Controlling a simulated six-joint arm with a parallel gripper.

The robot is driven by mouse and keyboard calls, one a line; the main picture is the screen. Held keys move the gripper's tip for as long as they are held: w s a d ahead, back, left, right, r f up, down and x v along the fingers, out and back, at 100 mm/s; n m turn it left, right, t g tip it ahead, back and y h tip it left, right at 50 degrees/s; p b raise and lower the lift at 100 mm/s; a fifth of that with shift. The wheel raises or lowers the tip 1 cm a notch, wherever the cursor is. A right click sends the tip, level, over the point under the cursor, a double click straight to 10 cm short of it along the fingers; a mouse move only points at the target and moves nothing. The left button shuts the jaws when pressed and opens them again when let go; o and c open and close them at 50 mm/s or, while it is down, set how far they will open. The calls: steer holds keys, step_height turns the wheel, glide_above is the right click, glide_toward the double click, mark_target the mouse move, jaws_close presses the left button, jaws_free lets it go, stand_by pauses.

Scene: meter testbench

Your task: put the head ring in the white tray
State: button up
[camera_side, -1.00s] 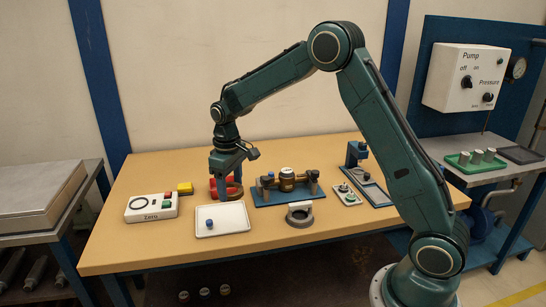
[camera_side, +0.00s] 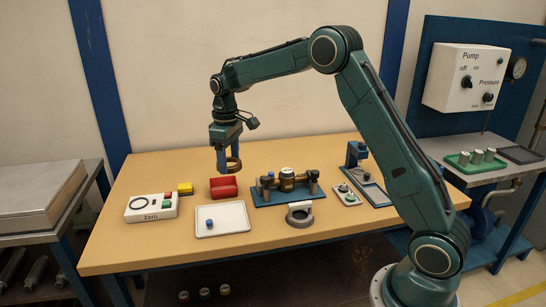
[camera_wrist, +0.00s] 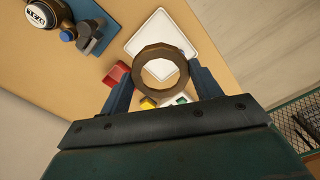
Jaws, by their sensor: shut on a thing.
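My gripper (camera_side: 221,162) is shut on the head ring (camera_side: 235,163), a brownish bronze ring, and holds it in the air above the table. In the wrist view the ring (camera_wrist: 138,67) sits between my two blue fingers, with its open middle showing. The white tray (camera_side: 240,231) lies flat on the table below and in front of the ring. A small blue-topped piece (camera_side: 210,224) stands in the tray's left part. In the wrist view the tray (camera_wrist: 186,28) shows beyond the ring, partly hidden by it.
A white Zero box (camera_side: 151,207) and a yellow block (camera_side: 185,188) are to the left. A meter on a blue base (camera_side: 263,199) and a grey ring-shaped stand (camera_side: 300,215) are to the right. Bare table lies in front.

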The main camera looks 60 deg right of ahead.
step_height(320, 180, down, 14)
steer(key=shift+r, duration=0.1)
stand_by(0.4)
steer(key=shift+f, duration=2.15)
steer(key=shift+f, duration=0.6)
steer(key=o, duration=1)
step_height(320, 180, up, 13)
steer(key=shift+r, duration=0.15)
